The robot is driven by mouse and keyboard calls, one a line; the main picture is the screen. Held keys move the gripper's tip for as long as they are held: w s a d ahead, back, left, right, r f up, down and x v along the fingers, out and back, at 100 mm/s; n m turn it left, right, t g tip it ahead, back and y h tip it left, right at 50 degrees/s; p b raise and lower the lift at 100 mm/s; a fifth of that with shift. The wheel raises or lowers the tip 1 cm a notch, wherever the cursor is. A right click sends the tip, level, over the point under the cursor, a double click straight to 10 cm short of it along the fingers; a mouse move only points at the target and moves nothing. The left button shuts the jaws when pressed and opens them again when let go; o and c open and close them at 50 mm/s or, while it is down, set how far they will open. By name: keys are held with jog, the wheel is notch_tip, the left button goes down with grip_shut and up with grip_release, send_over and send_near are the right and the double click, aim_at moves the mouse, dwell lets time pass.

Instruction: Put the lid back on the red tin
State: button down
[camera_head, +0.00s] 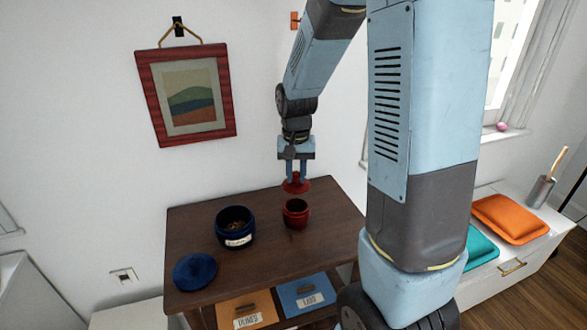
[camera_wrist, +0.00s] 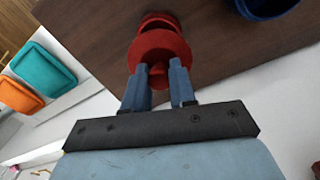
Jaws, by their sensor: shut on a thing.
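The red tin (camera_head: 296,214) stands open and upright on the dark wooden table. My gripper (camera_head: 297,177) points down above it, shut on the red lid (camera_head: 295,186). The lid is held a little above the tin with a gap between them, roughly over its mouth. In the wrist view my gripper (camera_wrist: 158,80) holds the lid (camera_wrist: 160,47) by its knob. The lid hides part of the red tin (camera_wrist: 160,19) there.
An open blue tin (camera_head: 235,226) with a label stands left of the red tin, and its blue lid (camera_head: 195,271) lies in front on the table (camera_head: 270,255). Labelled bins (camera_head: 306,294) sit below the tabletop. A framed picture (camera_head: 187,92) hangs behind. A white bench (camera_head: 500,265) with cushions is at right.

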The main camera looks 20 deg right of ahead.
jog(key=shift+f, duration=3.05)
jog(key=shift+s+f, duration=0.1)
jog(key=shift+f, duration=0.05)
dwell(0.4)
jog(key=c, duration=0.8)
grip_release()
jog(key=shift+c, duration=0.2)
jog(key=shift+o, duration=0.3)
jog(key=o, duration=0.4)
jog(key=shift+r, duration=3.5)
